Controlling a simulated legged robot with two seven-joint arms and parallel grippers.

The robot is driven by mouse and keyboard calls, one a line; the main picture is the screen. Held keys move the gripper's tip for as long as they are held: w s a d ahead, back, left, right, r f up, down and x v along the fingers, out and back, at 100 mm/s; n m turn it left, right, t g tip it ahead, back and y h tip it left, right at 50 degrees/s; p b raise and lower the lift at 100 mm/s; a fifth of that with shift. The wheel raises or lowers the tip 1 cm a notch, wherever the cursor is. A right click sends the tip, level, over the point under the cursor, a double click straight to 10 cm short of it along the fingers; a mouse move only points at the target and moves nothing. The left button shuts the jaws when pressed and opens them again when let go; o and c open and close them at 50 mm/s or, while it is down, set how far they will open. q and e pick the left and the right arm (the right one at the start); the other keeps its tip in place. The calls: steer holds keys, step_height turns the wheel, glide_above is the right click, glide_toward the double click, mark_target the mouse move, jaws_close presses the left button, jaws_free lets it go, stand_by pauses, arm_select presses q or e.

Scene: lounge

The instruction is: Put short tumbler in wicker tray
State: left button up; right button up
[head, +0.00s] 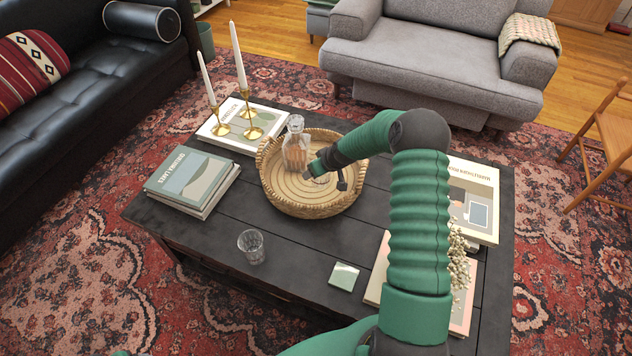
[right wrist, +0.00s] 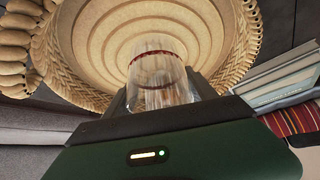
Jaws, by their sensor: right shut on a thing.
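The round wicker tray (head: 318,208) sits on the dark coffee table. A glass decanter (head: 295,150) stands inside it at the back left. My right gripper (head: 325,178) is over the tray's inside, right of the decanter. In the right wrist view it is shut on a clear glass tumbler (right wrist: 158,78), with the tray (right wrist: 238,70) behind it. The held tumbler is hard to make out in the head view; I cannot tell whether it touches the tray floor. Another clear tumbler (head: 251,246) stands upright on the table, in front left of the tray. My left gripper is not in view.
A book stack (head: 193,182) lies left, more books (head: 474,195) right. A small green-white coaster (head: 344,276) lies in front. Bare tabletop (head: 300,255) shows between coaster and tumbler.

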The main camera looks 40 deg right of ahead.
mark_target(327, 174)
step_height(327, 174, down, 6)
steer(key=shift+d+r+b, duration=0.1)
steer(key=shift+r+b, duration=0.1)
steer(key=shift+b, duration=0.55)
steer(key=shift+r, duration=0.1)
steer(key=shift+c, duration=1)
steer(key=o, duration=1.9)
steer(key=shift+c, duration=0.2)
steer(key=p+v, duration=0.1)
steer(key=v, duration=0.3)
steer(key=p+v, duration=0.1)
steer(key=v, duration=0.3)
steer(key=p+v, duration=0.2)
steer(key=v, duration=0.2)
steer(key=shift+w+a+r, duration=0.15)
steer(key=shift+a, duration=0.1)
steer(key=s+a+r+n+g, duration=0.2)
steer(key=s+a+r, duration=0.1)
steer(key=a, duration=1)
steer(key=s+a+r+g, duration=0.1)
steer(key=s+a+r, duration=0.2)
steer(key=s+a, duration=0.3)
steer(key=s+a+r+g, duration=0.1)
steer(key=s+a+r, duration=0.1)
steer(key=s+a, duration=0.5)
steer(key=shift+s+a+r+m+y, duration=0.15)
steer(key=shift+s+r+m+y, duration=0.15)
steer(key=shift+s+r+y, duration=0.1)
